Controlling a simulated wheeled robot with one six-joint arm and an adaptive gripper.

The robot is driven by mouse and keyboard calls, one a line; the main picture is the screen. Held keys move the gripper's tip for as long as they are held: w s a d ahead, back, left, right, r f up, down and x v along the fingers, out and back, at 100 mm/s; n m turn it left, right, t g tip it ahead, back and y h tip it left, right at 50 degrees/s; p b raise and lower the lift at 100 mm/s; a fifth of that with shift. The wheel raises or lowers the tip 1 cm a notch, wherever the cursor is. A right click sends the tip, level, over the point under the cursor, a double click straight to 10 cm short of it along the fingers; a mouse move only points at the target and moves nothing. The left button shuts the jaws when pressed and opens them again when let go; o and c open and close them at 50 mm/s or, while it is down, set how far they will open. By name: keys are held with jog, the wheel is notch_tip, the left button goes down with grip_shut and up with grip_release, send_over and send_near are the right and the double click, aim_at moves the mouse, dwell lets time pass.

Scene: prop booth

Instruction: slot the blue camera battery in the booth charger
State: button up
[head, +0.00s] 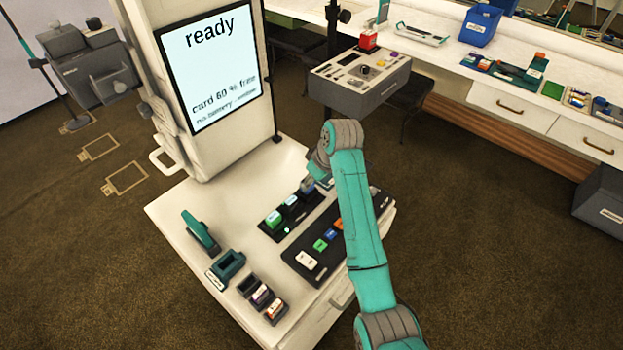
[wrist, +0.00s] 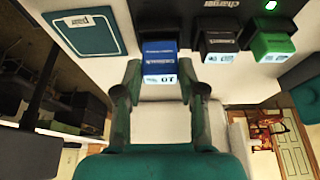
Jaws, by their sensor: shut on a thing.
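The blue battery (wrist: 160,62) is between the two fingers of my gripper (wrist: 158,78) in the wrist view, and the gripper is shut on it. The battery is at the edge of the black charger (wrist: 180,14), in line with a black battery (wrist: 220,42) and a green battery (wrist: 271,43). I cannot tell how deep the blue battery sits in its bay. In the head view the charger (head: 284,229) lies on the white counter, and a blue end (head: 308,186) shows at its far bay. My arm hides most of the gripper there.
A dark tray with coloured pieces (head: 320,245) lies beside the charger, under my arm. A teal stand (head: 200,232), a teal holder (head: 226,267) and small dark holders (head: 262,297) stand at the left. A screen (head: 212,65) reading "ready" rises behind. A small green light (wrist: 271,5) shows on the charger.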

jog(key=shift+f, duration=0.25)
jog(key=shift+f, duration=0.4)
jog(key=shift+f, duration=0.5)
dwell(0.4)
jog(key=o, duration=1.2)
jog(key=shift+o, duration=0.2)
jog(key=shift+r, duration=0.1)
notch_tip(320, 180, up, 7)
dwell(1.0)
